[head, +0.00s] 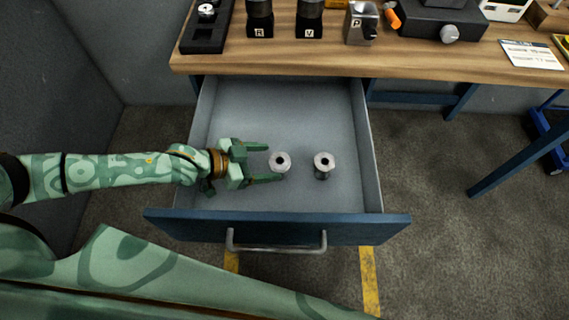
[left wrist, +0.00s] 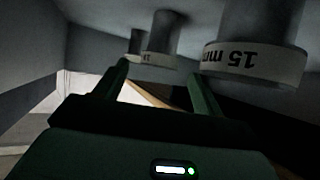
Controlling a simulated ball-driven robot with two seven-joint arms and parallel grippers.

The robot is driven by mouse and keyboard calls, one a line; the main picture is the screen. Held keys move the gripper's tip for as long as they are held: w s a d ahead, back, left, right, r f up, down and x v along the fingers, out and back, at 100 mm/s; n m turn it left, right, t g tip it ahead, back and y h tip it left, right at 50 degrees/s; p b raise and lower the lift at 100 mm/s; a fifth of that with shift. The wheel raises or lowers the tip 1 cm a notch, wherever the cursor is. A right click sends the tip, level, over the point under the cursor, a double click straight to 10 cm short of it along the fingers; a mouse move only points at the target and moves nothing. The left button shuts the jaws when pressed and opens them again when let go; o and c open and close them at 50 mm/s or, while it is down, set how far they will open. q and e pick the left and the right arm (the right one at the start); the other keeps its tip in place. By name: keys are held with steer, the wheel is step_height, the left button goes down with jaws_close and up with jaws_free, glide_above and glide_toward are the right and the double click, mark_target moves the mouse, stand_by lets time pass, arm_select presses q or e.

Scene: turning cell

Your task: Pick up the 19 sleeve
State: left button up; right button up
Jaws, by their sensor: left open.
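Two upright sleeves with pale tops and round bores stand in the open drawer (head: 240,105): a left one (head: 280,159) and a right one (head: 324,160). My left gripper (head: 262,163) is open and empty, its fingers pointing right at the left sleeve, which sits just by the fingertips. In the left wrist view, which looks upside down, the near sleeve (left wrist: 257,62) carries a "15 mm" band. A farther sleeve (left wrist: 160,45) shows beyond the fingers; its label is too small to read surely. No "19" is legible. My right gripper is out of view.
The drawer has side walls and a blue front (head: 360,229) with a bar handle (head: 276,249). The wooden bench top (head: 400,62) overhangs its back and bears blocks and devices. The drawer floor around the sleeves is otherwise clear.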

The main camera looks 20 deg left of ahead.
mark_target(284, 161)
arm_select(q)
steer(key=b+x, duration=0.2)
steer(key=x, duration=0.5)
steer(key=shift+s+a+f+b, duration=0.1)
steer(key=shift+f+b, duration=0.05)
steer(key=shift+b, duration=0.25)
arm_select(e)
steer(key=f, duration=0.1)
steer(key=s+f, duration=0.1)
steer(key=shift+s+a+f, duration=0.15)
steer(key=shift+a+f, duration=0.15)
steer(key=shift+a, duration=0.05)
arm_select(q)
steer(key=c, duration=1.3)
steer(key=shift+c, duration=0.3)
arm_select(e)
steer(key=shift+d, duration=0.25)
